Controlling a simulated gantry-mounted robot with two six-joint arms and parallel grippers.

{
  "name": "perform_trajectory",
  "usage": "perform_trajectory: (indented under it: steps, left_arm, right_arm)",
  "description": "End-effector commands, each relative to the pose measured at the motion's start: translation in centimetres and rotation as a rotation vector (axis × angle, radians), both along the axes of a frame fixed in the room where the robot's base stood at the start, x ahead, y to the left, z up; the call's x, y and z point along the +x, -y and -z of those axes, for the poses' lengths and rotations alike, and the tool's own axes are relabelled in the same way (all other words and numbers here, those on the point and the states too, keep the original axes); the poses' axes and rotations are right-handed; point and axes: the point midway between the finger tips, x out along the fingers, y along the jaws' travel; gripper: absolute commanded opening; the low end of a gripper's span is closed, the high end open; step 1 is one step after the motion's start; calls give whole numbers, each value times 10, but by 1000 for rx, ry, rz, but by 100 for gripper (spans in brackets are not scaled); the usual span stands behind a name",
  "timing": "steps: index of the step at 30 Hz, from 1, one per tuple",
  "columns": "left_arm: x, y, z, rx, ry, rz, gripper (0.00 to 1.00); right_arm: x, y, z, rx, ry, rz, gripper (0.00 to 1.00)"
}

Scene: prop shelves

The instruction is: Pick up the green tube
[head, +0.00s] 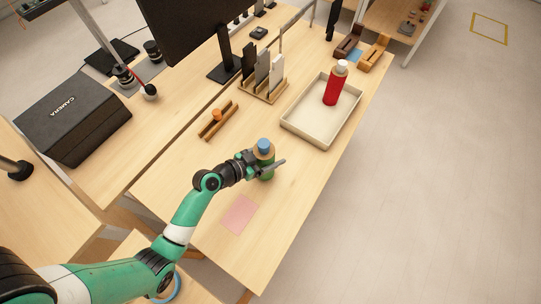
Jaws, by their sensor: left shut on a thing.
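The green tube (266,174) with a blue cap stands upright, as far as I can tell, above the middle of the wooden table. My left gripper (268,163) is shut on it around its middle. The fingers hide part of the tube, and I cannot tell whether its base touches the table. My right gripper is not in view.
A cream tray (292,126) with a red bottle (334,88) stands to the upper right. A wooden holder with an orange piece (217,114) lies to the upper left. A pink square (238,214) lies in front. A rack with upright panels (263,70) stands behind.

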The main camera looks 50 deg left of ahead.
Motion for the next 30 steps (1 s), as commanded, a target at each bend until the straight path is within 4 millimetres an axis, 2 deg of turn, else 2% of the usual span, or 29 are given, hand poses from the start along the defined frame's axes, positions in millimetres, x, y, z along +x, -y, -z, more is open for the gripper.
perform_trajectory:
  steps: [1, 5, 11, 15, 21, 24, 30]
  left_arm:
    - [1, 0, -9, 2, 3, 0, 2]
    - [-5, 3, -24, 2, 2, 1, 2]
    - [-29, 15, -57, 1, 2, 2, 2]
    - [-53, 28, -82, 1, 0, 2, 2]
    - [-97, 51, -101, 0, -1, 3, 2]
    - [-112, 59, -108, 0, -1, 3, 2]
    - [-124, 64, -114, 1, 2, 0, 2]
  right_arm:
    - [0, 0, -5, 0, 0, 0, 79]
    - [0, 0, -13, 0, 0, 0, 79]
    - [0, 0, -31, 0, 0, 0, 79]
    - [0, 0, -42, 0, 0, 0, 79]
    - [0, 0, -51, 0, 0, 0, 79]
    - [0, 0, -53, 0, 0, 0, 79]
    - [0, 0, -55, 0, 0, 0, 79]
